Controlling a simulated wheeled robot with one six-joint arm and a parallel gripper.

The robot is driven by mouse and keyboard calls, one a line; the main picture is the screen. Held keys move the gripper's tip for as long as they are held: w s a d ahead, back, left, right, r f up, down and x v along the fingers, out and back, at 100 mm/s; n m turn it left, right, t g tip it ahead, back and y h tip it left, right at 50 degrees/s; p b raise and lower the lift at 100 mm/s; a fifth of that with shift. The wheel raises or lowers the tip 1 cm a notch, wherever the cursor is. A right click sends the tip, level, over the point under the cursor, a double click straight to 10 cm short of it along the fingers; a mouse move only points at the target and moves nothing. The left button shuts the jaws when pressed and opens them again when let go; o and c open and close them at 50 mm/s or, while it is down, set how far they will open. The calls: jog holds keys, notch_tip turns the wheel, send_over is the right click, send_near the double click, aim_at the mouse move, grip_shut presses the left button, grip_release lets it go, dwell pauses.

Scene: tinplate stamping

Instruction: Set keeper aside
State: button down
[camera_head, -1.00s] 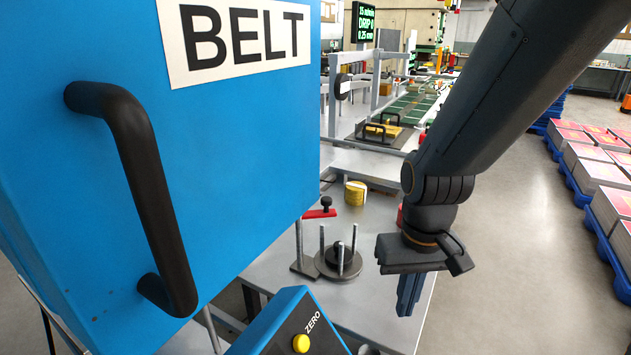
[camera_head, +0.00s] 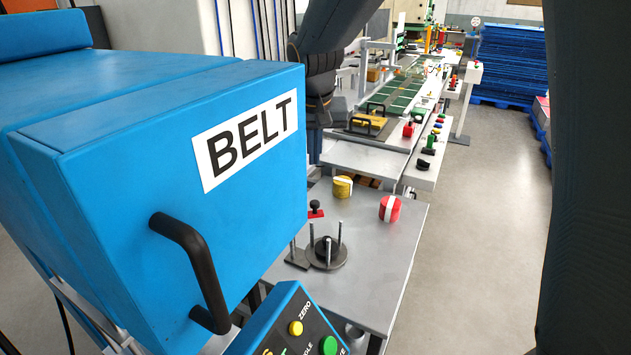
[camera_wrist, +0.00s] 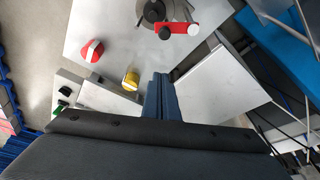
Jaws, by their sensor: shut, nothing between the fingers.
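The keeper, which I take to be the small red flat piece with a black knob (camera_head: 316,212), lies on the grey table beside the round dark fixture with upright posts (camera_head: 327,258). In the wrist view the red piece (camera_wrist: 180,27) shows at the top, with its black knob beside it and the fixture (camera_wrist: 154,10) partly cut off by the frame edge. My gripper (camera_wrist: 160,76) is shut and empty, its blue fingers together. It is apart from the keeper. In the head view it is partly hidden behind the blue BELT box.
The blue BELT box (camera_head: 180,150) with a black handle fills the left. A yellow roll (camera_head: 342,187) and a red-and-white roll (camera_head: 390,208) stand on the table (camera_head: 385,265). A blue button panel (camera_head: 285,325) is in front. The table's right part is clear.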

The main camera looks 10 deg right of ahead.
jog(key=shift+w+f, duration=0.1)
notch_tip(320, 180, down, 10)
jog(key=p, duration=0.5)
jog(key=shift+s, duration=0.35)
